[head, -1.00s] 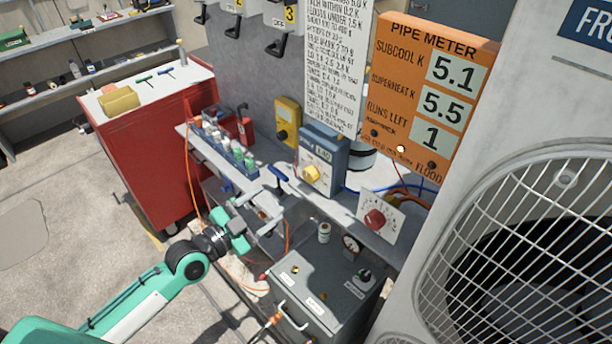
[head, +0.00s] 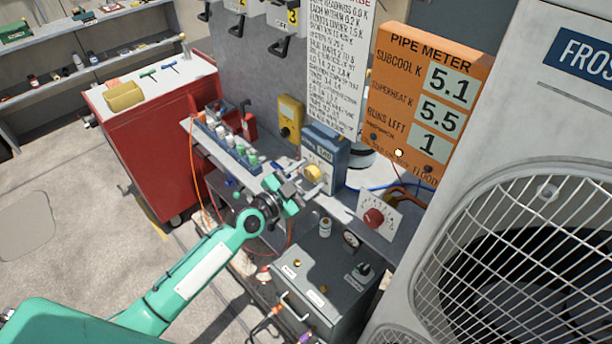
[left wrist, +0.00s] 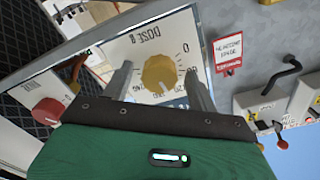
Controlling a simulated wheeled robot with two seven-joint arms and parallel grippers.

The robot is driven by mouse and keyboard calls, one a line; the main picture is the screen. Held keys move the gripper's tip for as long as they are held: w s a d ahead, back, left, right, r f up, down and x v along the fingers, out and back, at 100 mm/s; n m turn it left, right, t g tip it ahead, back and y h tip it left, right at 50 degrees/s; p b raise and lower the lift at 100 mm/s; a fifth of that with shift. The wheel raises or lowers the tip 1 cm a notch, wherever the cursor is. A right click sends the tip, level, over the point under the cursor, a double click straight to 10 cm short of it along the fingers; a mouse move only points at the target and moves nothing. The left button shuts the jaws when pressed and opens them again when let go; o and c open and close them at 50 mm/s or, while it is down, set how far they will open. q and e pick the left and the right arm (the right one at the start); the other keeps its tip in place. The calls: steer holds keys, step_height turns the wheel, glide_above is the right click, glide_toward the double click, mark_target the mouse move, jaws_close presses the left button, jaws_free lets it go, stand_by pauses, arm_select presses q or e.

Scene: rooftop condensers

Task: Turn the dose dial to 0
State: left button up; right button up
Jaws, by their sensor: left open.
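The dose dial is a yellow knob (head: 313,173) on the pale front of a blue box (head: 325,145) standing on the grey shelf. In the left wrist view the knob (left wrist: 159,72) sits on a panel marked DOSE g, with a 0 at its upper right and larger numbers below. Which number the knob points to is unclear. My left gripper (head: 307,181) is open in front of the dial. In the left wrist view its fingers (left wrist: 160,84) stand on either side of the knob, apart from it. My right gripper is not in view.
A red knob (head: 374,218) on a white plate is right of the box. A rack of small bottles (head: 230,145) lies left on the shelf. A yellow meter (head: 290,119) hangs behind. A dark grey case (head: 325,285) stands below. The fan unit (head: 540,240) fills the right.

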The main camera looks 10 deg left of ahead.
arm_select(q)
steer(key=shift+c, duration=0.2)
steer(key=c, duration=0.7)
steer(key=shift+c, duration=1.3)
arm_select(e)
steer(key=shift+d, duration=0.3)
